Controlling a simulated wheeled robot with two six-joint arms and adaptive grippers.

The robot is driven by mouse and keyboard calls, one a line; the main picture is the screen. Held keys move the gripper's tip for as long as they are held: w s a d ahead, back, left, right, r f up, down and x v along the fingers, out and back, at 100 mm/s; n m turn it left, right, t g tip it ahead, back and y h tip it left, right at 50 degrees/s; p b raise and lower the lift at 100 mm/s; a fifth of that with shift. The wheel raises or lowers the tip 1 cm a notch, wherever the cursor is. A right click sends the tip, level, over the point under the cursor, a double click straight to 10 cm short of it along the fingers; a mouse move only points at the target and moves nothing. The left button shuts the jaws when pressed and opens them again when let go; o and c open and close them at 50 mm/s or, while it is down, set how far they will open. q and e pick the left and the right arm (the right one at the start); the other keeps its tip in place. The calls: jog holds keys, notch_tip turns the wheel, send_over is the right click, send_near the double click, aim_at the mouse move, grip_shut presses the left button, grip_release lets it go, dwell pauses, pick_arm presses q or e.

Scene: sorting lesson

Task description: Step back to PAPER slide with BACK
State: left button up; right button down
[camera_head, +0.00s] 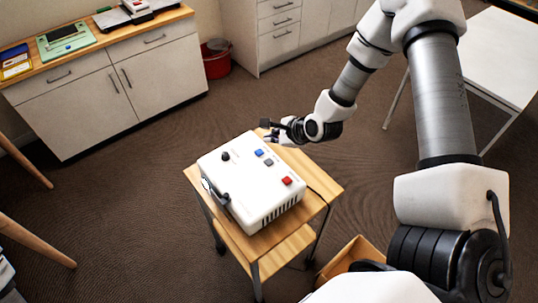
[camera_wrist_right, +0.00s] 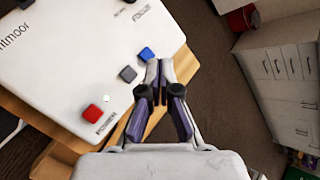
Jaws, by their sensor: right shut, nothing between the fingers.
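A white slide projector (camera_head: 252,185) sits on a small wooden cart. Its top has a blue button (camera_head: 259,152), a grey button (camera_head: 268,162), a red button (camera_head: 287,181) and a black knob (camera_head: 225,156). In the right wrist view the blue button (camera_wrist_right: 147,54) and grey button (camera_wrist_right: 127,74) lie just left of my right gripper (camera_wrist_right: 166,68); the red button (camera_wrist_right: 93,112) is further off. My right gripper (camera_head: 270,135) is shut and empty, by the projector's far edge. No projected slide is in view.
The wooden cart (camera_head: 327,186) stands on open brown carpet. A cabinet (camera_head: 110,80) with a wooden top is at the back left, with a red bin (camera_head: 216,62) beside it. A white table (camera_head: 500,60) is at the right. An open box (camera_head: 352,252) is near the cart.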

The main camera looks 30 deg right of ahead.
aim_at(270, 162)
jog(key=f, duration=0.1)
jog(key=w+f+b, duration=0.1)
jog(key=f, duration=0.1)
jog(key=shift+w+a, duration=0.1)
jog(key=shift+a, duration=0.1)
jog(key=f+b, duration=0.4)
jog(key=f, duration=0.1)
jog(key=shift+s+d+f+b, duration=0.15)
jog(key=shift+s+f+b, duration=0.05)
jog(key=shift+s+b, duration=0.15)
jog(key=shift+w+f, duration=0.25)
pick_arm(q)
notch_tip(270, 162, down, 6)
jog(key=shift+w+f, duration=0.25)
jog(key=shift+w, duration=0.15)
pick_arm(e)
jog(key=shift+r, duration=0.1)
pick_arm(q)
jog(key=shift+s+r, duration=0.1)
jog(key=shift+s, duration=0.05)
pick_arm(e)
jog(key=shift+s+r, duration=0.1)
jog(key=shift+s, duration=0.1)
jog(key=shift+w, duration=0.1)
pick_arm(q)
jog(key=shift+f+b, duration=0.65)
jog(key=shift+b, duration=0.1)
pick_arm(e)
jog(key=shift+f, duration=0.5)
